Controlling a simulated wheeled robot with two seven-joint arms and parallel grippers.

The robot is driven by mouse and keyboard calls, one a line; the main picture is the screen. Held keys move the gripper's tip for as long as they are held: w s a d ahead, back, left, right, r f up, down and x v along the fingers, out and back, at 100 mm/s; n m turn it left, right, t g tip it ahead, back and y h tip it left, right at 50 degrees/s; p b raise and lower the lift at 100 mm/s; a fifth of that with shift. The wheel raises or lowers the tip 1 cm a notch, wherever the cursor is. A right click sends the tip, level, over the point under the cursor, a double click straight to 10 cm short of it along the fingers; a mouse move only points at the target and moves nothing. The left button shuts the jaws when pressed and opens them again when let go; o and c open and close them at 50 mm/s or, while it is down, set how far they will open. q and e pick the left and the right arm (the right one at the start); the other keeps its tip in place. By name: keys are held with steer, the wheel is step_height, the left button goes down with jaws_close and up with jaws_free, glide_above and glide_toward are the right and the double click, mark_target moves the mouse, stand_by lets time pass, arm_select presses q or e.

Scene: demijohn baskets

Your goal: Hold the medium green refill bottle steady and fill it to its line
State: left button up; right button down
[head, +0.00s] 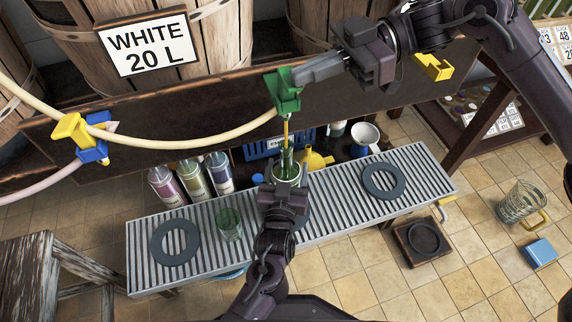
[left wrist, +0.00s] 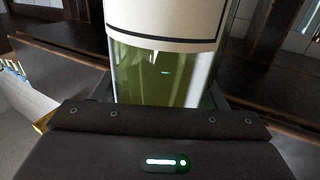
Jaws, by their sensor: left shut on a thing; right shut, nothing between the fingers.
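The green refill bottle (head: 287,171) stands upright over the slatted rack. My left gripper (head: 285,192) is shut around it and hides its lower part. In the left wrist view the bottle's green glass (left wrist: 150,75) shows below a white label with a dark line; I cannot tell the liquid level. A green clip (head: 285,92) sits on the board edge above, at the end of the pale hose (head: 200,141). A thin yellowish stream or tube (head: 286,130) runs from it to the bottle's mouth. My right gripper (head: 296,74) is shut and empty, its tips at the clip.
The slatted rack (head: 335,222) carries dark rings and a green glass (head: 229,224). Several bottles (head: 193,178), a yellow funnel (head: 317,160) and a white mug (head: 364,138) stand behind it. Barrels stand at the back left.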

stand_by(0.9)
steer(key=w+d+r, duration=0.2)
steer(key=d+r, duration=0.4)
steer(key=d, duration=0.3)
steer(key=shift+w+d+r, duration=0.15)
steer(key=shift+w+r, duration=0.05)
steer(key=shift+w, duration=0.2)
stand_by(0.8)
arm_select(q)
steer(key=o, duration=1.4)
